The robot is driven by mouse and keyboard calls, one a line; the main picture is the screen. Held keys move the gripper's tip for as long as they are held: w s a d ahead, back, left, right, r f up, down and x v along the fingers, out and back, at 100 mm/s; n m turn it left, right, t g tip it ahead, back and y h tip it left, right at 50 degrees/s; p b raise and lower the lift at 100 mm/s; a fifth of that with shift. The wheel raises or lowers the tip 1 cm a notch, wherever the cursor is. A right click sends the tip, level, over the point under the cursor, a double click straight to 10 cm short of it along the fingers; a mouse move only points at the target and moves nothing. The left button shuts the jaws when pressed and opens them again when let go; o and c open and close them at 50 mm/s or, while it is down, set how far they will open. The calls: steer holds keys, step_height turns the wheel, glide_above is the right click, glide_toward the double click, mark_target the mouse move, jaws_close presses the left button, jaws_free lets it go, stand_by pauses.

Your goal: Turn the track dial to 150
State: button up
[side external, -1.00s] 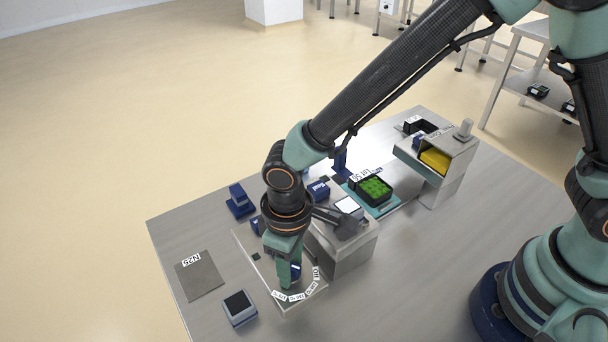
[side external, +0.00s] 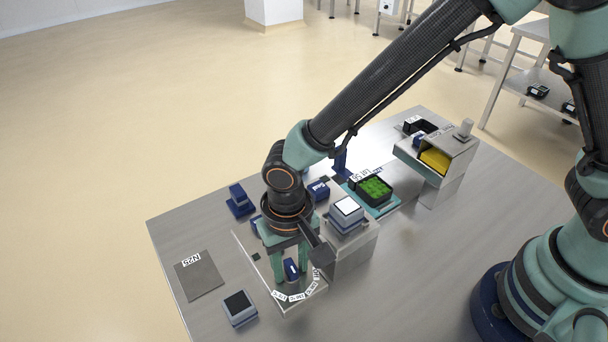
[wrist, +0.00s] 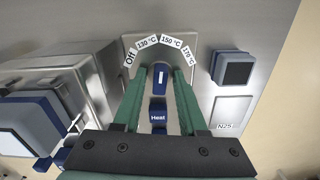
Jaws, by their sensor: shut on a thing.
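The track dial is a blue knob (wrist: 161,78) with a white pointer line, on a metal plate (wrist: 190,50). White labels reading Off, 130 °C, 150 °C (wrist: 171,41) and 170 °C arc around its far side in the wrist view. The pointer line looks roughly upright there, towards the middle of the arc; its exact setting is hard to tell. My gripper (wrist: 161,75) has a green finger on each side of the knob and is shut on it. In the side view my gripper (side external: 290,275) points down, with the dial (side external: 291,268) between its fingers.
A blue block marked Heat (wrist: 158,115) sits close behind the dial. A metal housing (side external: 350,250) stands beside my gripper. A dark-topped blue box (side external: 240,307) and a grey N25 mat (side external: 200,276) lie to the left. A tray with green contents (side external: 375,188) is farther back.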

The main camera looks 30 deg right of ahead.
steer(key=shift+m, duration=0.8)
steer(key=shift+m, duration=0.5)
steer(key=o, duration=0.7)
steer(key=shift+c, duration=0.2)
steer(key=shift+r, duration=3.55)
